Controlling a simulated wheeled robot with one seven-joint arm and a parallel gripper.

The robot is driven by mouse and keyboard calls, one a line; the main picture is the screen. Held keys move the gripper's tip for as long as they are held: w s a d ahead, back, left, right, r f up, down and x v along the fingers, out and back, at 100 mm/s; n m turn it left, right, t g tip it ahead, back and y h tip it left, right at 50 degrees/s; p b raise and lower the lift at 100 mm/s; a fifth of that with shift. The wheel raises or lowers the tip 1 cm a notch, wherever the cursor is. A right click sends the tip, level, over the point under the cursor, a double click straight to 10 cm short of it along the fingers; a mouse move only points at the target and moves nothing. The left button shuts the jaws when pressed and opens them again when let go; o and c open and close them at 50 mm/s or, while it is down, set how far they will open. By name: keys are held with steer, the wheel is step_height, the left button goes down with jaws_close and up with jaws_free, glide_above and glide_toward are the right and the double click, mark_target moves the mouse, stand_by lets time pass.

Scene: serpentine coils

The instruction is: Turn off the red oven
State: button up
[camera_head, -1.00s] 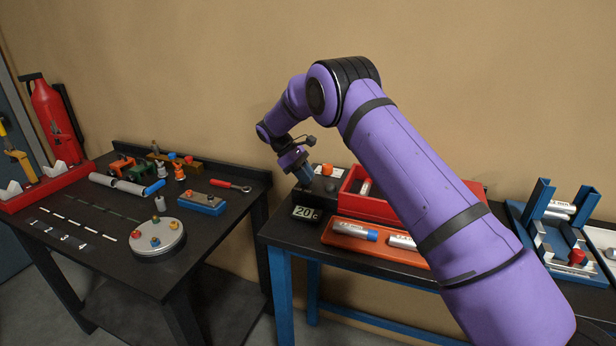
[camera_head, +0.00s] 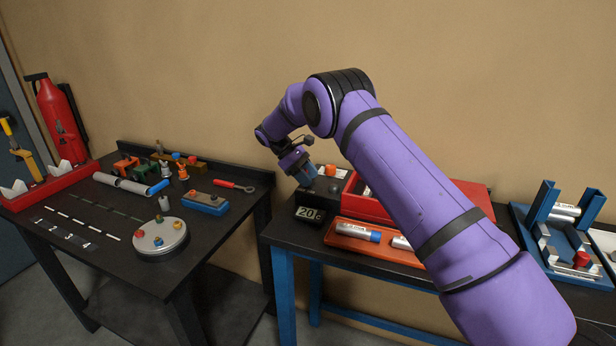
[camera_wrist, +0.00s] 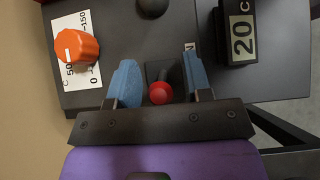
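The red oven (camera_head: 462,192) stands on the right table, largely hidden behind my arm. At its left end is a dark control panel (camera_head: 328,186). In the wrist view the panel holds an orange dial (camera_wrist: 76,46) beside a printed scale, and a small red-tipped switch lever (camera_wrist: 160,92). My gripper (camera_wrist: 160,78) is open, with one blue finger on each side of the red-tipped lever and visible gaps between. In the head view my gripper (camera_head: 308,178) is just above the panel.
A display (camera_head: 310,213) reading 20 C stands left of an orange tray (camera_head: 345,240) with silver cylinders. A round black knob (camera_wrist: 153,6) is on the panel. A blue metal fixture (camera_head: 540,225) is at the right. The left table (camera_head: 110,245) holds several tools and parts.

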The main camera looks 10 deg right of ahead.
steer(key=v, duration=1)
steer(key=shift+w+a+r, duration=0.15)
steer(key=shift+a+r, duration=0.1)
steer(key=shift+r, duration=0.05)
